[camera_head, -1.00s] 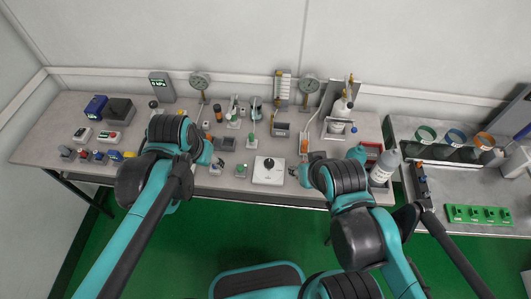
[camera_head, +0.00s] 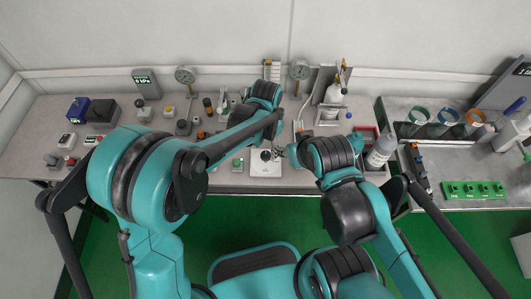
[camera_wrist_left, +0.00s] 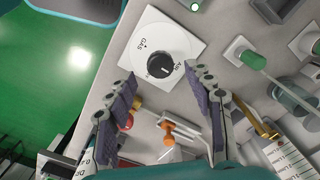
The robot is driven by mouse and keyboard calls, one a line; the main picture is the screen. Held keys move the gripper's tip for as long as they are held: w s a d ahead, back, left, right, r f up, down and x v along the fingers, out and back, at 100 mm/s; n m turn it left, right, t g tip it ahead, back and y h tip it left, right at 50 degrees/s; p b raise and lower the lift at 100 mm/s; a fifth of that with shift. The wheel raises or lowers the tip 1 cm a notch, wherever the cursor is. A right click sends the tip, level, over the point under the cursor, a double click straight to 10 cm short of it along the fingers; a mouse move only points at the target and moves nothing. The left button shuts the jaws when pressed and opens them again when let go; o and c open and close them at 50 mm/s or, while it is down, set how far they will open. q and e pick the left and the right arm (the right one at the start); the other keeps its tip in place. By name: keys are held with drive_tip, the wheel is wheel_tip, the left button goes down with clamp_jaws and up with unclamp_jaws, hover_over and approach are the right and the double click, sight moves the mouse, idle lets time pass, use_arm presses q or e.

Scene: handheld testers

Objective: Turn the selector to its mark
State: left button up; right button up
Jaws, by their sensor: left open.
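The selector is a black round knob (camera_wrist_left: 160,68) on a white square plate (camera_wrist_left: 184,28) lettered GAS and AIR. Its white pointer line shows in the left wrist view, on the side near AIR. The knob also shows in the head view (camera_head: 265,155), on the white plate (camera_head: 266,170) at the bench's front edge. My left gripper (camera_wrist_left: 160,74) is open, its two fingers to either side of the knob in the picture; contact cannot be told. In the head view the left gripper (camera_head: 276,146) is small beside the knob. My right gripper (camera_head: 291,151) is close by, its fingers unclear.
A green-buttoned box (camera_head: 238,164) stands left of the plate. Gauges (camera_head: 185,75) and small testers line the bench behind. Green floor lies before the bench.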

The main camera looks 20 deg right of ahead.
sight(266, 154)
use_arm(q)
drive_tip(key=shift+f+b, duration=0.45)
drive_tip(key=shift+f, duration=1.15)
drive_tip(key=c, duration=1.2)
drive_tip(key=shift+o, duration=0.2)
